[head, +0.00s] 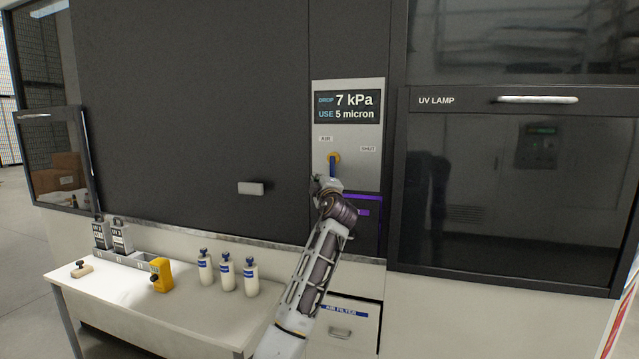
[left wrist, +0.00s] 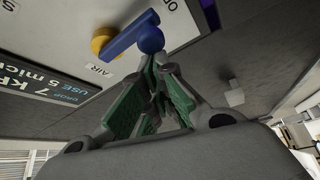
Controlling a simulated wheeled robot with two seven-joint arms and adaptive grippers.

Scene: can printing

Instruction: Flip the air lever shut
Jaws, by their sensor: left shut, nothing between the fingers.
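The air lever (head: 333,168) is a blue handle on a round yellow hub on the grey panel (head: 348,128), and it hangs straight down. A SHUT label (head: 368,148) is up and to the right of the hub. In the left wrist view the blue lever (left wrist: 128,35) ends in a blue ball, with the AIR label (left wrist: 99,69) near the hub. My left gripper (head: 326,182) is shut and empty just below the lever's end. Its green-padded fingertips (left wrist: 152,58) are close together at the ball; I cannot tell whether they touch it. My right gripper is not in view.
A display above the lever reads 7 kPa and 5 micron. A UV lamp door (head: 510,190) is on the right. An air filter drawer (head: 342,332) lies below. A white table (head: 190,318) at lower left holds white bottles (head: 227,275) and a yellow block (head: 161,274).

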